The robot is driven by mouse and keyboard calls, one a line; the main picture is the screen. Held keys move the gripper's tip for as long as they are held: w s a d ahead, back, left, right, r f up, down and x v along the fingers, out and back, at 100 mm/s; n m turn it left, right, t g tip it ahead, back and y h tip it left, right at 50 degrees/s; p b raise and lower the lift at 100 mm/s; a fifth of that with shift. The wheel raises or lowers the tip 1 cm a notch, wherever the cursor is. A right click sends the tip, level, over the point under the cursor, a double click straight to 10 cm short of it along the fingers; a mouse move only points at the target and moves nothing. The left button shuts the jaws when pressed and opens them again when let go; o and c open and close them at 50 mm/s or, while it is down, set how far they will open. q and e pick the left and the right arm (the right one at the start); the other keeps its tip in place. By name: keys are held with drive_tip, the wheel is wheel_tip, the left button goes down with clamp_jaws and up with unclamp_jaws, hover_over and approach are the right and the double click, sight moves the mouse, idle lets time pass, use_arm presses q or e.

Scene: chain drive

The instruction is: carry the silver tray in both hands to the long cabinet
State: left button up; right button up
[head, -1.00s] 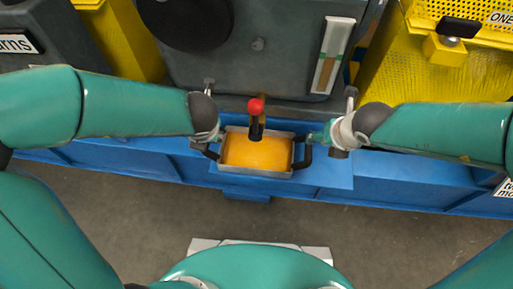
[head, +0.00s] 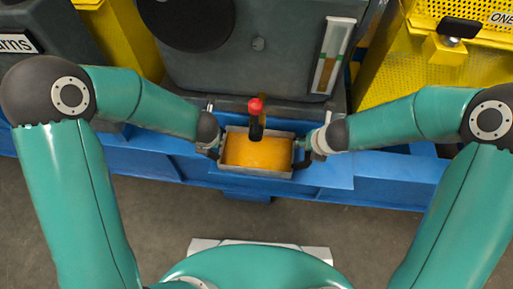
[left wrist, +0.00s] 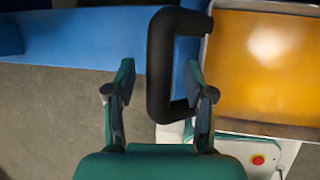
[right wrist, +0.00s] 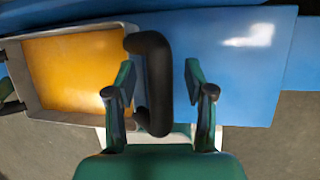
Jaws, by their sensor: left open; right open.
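The silver tray (head: 256,173) rests on a blue surface below the dark machine, with orange, shiny contents filling it. It has a black handle at each end. My left gripper (left wrist: 160,75) is open, and the left black handle (left wrist: 158,60) stands between its two fingers, not gripped. My right gripper (right wrist: 158,75) is open, and the right black handle (right wrist: 156,95) stands between its fingers, not gripped. In the head view my wrists partly hide both handles. I cannot pick out the long cabinet with certainty.
A black lever with a red knob (head: 255,105) stands at the tray's back edge. The dark machine (head: 260,60) rises behind, with yellow mesh guards (head: 425,80) at right. The blue ledge (head: 385,180) runs left and right. Grey floor (head: 300,215) is open in front.

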use_arm(q)
drive_tip(key=shift+c, duration=0.2)
use_arm(e)
drive_tip(key=shift+c, duration=0.2)
use_arm(q)
clamp_jaws()
use_arm(e)
clamp_jaws()
